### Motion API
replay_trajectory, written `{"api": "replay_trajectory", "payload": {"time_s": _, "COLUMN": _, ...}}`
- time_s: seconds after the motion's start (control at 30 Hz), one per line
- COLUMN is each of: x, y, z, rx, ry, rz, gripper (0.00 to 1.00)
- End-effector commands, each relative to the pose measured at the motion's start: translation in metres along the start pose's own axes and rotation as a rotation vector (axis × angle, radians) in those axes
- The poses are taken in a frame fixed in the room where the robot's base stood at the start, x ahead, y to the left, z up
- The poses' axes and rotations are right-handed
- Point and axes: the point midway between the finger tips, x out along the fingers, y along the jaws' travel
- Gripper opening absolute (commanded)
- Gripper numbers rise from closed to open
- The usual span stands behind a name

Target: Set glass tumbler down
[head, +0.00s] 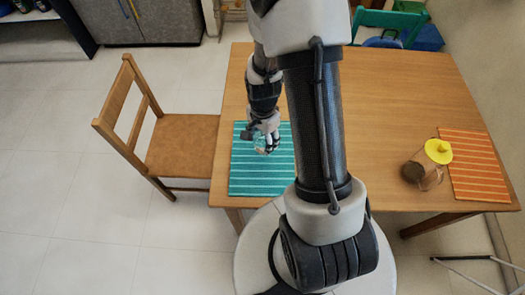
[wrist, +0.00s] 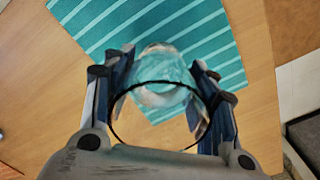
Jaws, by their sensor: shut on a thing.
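My gripper (head: 268,142) hangs over the teal striped mat (head: 243,184) on the left part of the wooden table. It is shut on a clear glass tumbler (head: 260,151), which is small and partly hidden by the fingers in the head view. In the wrist view the tumbler (wrist: 163,78) sits between the two fingers, with the teal mat (wrist: 100,20) showing through and behind it. I cannot tell whether its base touches the mat or hangs just above it.
A clear pitcher with a yellow lid (head: 438,151) stands on the right of the table (head: 395,105), beside an orange striped mat (head: 485,180). A wooden chair (head: 180,145) stands at the left edge. A green chair (head: 390,18) is at the far side. My arm hides the table's middle.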

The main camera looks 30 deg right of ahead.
Motion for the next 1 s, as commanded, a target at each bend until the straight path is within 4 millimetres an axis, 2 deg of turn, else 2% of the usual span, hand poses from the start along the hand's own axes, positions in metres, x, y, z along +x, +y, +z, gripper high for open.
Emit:
{"api": "replay_trajectory", "payload": {"time_s": 0.03, "x": 0.01, "y": 0.0, "z": 0.0, "rx": 0.0, "ry": 0.0, "rz": 0.0, "gripper": 0.19}}
{"api": "replay_trajectory", "payload": {"time_s": 0.33, "x": 0.032, "y": 0.0, "z": 0.0, "rx": 0.0, "ry": 0.0, "rz": 0.0, "gripper": 0.19}}
{"api": "replay_trajectory", "payload": {"time_s": 0.53, "x": 0.061, "y": 0.0, "z": 0.0, "rx": 0.0, "ry": -0.001, "rz": 0.001, "gripper": 0.19}}
{"api": "replay_trajectory", "payload": {"time_s": 0.97, "x": 0.067, "y": -0.001, "z": 0.0, "rx": 0.0, "ry": 0.001, "rz": -0.002, "gripper": 0.19}}
{"api": "replay_trajectory", "payload": {"time_s": 1.0, "x": 0.066, "y": -0.001, "z": 0.0, "rx": 0.0, "ry": 0.001, "rz": -0.001, "gripper": 0.55}}
